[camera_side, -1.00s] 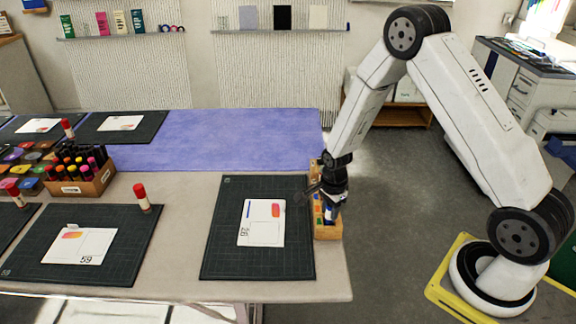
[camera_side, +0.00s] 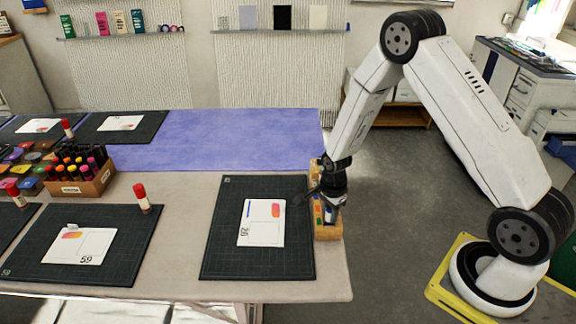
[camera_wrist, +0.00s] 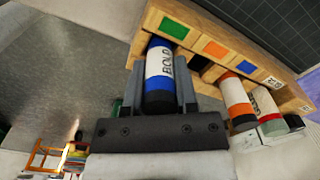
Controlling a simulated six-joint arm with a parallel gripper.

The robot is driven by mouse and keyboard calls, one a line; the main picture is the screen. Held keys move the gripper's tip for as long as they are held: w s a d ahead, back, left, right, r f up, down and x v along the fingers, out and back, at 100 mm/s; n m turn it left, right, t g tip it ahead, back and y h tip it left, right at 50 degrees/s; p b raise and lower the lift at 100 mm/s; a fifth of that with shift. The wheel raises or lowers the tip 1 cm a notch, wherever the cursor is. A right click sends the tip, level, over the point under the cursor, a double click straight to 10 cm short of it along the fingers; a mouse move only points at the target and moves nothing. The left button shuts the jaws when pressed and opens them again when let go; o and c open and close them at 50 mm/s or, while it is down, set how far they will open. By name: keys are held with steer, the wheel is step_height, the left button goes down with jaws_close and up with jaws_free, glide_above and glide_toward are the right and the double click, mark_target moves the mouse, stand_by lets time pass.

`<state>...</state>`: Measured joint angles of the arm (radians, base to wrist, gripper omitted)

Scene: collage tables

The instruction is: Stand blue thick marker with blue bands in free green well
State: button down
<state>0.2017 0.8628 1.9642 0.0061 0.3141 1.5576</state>
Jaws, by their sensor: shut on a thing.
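My gripper (camera_wrist: 160,95) is shut on the blue thick marker (camera_wrist: 157,65), one finger on each side. The marker has a white label reading BOLD, blue bands and a black near end. Its far end meets the wooden rack (camera_wrist: 143,45) beside the green square (camera_wrist: 174,27). I cannot tell how deep it sits in the well. In the side view, my gripper (camera_side: 329,196) is over the rack (camera_side: 328,232) at the table's right end, hiding most of the marker.
A dark cutting mat (camera_side: 225,255) with a card lies left of the rack.

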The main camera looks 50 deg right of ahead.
steer(key=shift+c, duration=1.6)
jaws_free()
steer(key=shift+r, duration=0.15)
steer(key=shift+r, duration=3.6)
steer(key=shift+s+a+r+n, duration=0.25)
steer(key=shift+a+r+n, duration=0.1)
steer(key=shift+r+n, duration=0.4)
steer(key=s+a+r+n+t, duration=0.2)
steer(key=s+a+r+n, duration=0.5)
steer(key=n, duration=1.1)
step_height(320, 180, up, 2)
steer(key=s, duration=0.3)
steer(key=shift+r+n+t, duration=0.15)
steer(key=shift+n+t, duration=0.15)
steer(key=shift+n, duration=0.05)
